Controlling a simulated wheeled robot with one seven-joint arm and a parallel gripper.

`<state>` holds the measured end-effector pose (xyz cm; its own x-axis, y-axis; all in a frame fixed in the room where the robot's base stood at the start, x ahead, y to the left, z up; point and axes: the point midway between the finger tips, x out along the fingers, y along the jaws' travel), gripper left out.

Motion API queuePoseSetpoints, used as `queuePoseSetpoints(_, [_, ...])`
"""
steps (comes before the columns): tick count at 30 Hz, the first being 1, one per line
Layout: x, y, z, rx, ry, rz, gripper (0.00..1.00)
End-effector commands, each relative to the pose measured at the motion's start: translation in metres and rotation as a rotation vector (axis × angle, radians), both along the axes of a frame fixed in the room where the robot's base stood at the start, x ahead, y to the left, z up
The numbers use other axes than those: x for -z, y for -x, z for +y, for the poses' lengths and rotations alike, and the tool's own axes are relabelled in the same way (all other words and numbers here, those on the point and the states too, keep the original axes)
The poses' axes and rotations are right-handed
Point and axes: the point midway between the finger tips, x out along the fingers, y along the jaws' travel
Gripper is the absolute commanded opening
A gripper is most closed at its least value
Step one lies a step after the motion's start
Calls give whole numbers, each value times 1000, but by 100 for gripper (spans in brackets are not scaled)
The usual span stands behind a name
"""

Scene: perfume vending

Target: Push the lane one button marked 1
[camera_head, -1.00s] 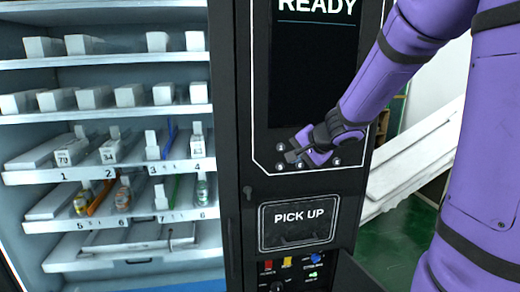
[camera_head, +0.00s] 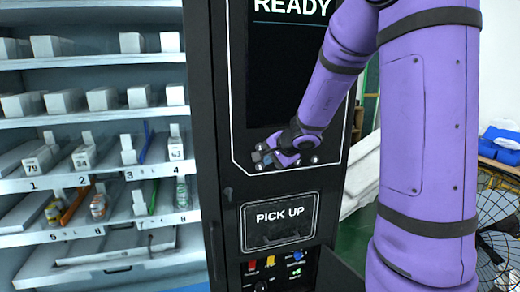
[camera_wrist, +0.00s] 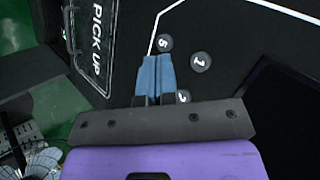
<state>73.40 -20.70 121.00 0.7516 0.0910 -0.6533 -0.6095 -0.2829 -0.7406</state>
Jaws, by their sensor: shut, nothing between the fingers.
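The button marked 1 (camera_wrist: 201,62) is a dark round button with a white number on the black panel. It sits to the right of my fingertips in the wrist view, apart from them in the picture. My gripper (camera_wrist: 157,62) is shut and empty, its blue fingertips pointing at the panel just below the button marked 5 (camera_wrist: 165,43). Whether the tips touch the panel cannot be told. A button marked 2 (camera_wrist: 183,97) is partly hidden beside my fingers. In the head view my gripper (camera_head: 262,158) covers part of the button area below the screen.
The PICK UP hatch (camera_head: 279,221) lies below the buttons, with coloured controls (camera_head: 271,262) under it. The dark screen (camera_head: 285,80) reading READY is above. Glass-fronted shelves (camera_head: 90,180) with numbered lanes stand left. A fan (camera_head: 497,225) stands at the right.

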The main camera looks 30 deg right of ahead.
Motion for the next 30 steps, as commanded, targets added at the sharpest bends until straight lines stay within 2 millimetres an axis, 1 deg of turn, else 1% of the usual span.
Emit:
queuePoseSetpoints(3, [0,-16,-4,-2,1,0,0])
queuePoseSetpoints(9, [1,-40,-11,-1,0,1,0])
queuePoseSetpoints(15, [1,-58,-17,-2,1,1,0])
queuePoseSetpoints(21, [0,-66,-19,-2,1,1,0])
queuePoseSetpoints(30, [0,-67,-19,-2,1,1,0])
